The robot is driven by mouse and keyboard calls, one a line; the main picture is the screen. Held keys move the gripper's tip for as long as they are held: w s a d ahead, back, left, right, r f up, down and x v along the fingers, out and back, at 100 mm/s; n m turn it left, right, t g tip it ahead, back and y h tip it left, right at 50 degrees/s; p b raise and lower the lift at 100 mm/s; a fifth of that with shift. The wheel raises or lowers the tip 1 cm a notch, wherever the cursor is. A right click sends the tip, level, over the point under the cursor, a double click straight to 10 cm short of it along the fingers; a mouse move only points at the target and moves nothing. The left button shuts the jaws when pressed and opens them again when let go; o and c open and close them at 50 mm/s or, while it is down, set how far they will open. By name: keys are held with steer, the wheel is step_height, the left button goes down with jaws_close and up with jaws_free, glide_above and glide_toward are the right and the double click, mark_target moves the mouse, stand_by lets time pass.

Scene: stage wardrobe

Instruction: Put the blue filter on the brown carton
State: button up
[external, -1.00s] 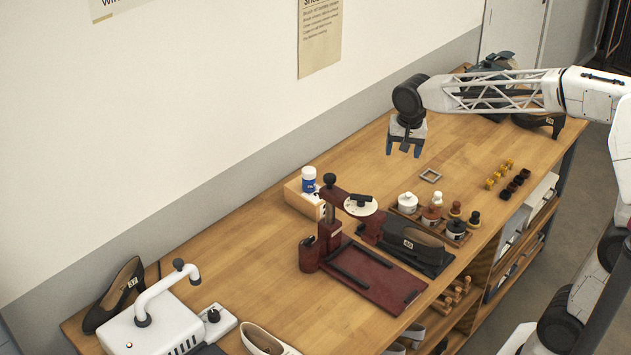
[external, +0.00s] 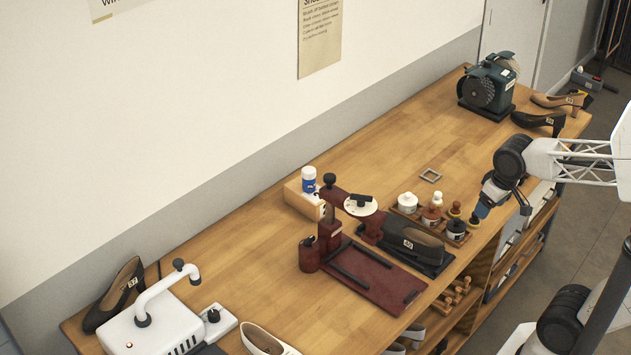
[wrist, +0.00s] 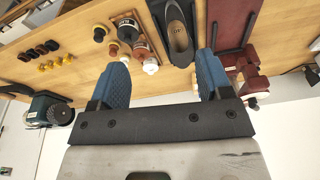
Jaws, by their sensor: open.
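I see no thing that is plainly a blue filter. The only loose blue item is a white-and-blue cylinder (external: 309,179), upright at the pale tan box (external: 302,201) near the wall. Whether it stands on the box or behind it I cannot tell. That box may be the brown carton; no other carton shows. My gripper (external: 503,205) has blue fingers and is open and empty. It hangs over the bench's right edge, right of the bottle tray and far from the box. In the wrist view my gripper (wrist: 163,65) is also open, with nothing between the fingertips.
A dark red press (external: 330,235) stands beside the box. A black shoe (external: 410,245) lies right of it. A tray holds several bottles (external: 408,202). A grey square frame (external: 430,175) lies behind them. A grinder (external: 488,85) stands at the far end.

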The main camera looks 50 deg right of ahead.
steer(key=shift+s+f+n, duration=0.3)
steer(key=shift+s+f, duration=0.15)
steer(key=shift+s, duration=0.4)
steer(key=shift+s+f+n, duration=0.3)
steer(key=shift+s+f, duration=0.1)
steer(key=shift+s, duration=0.4)
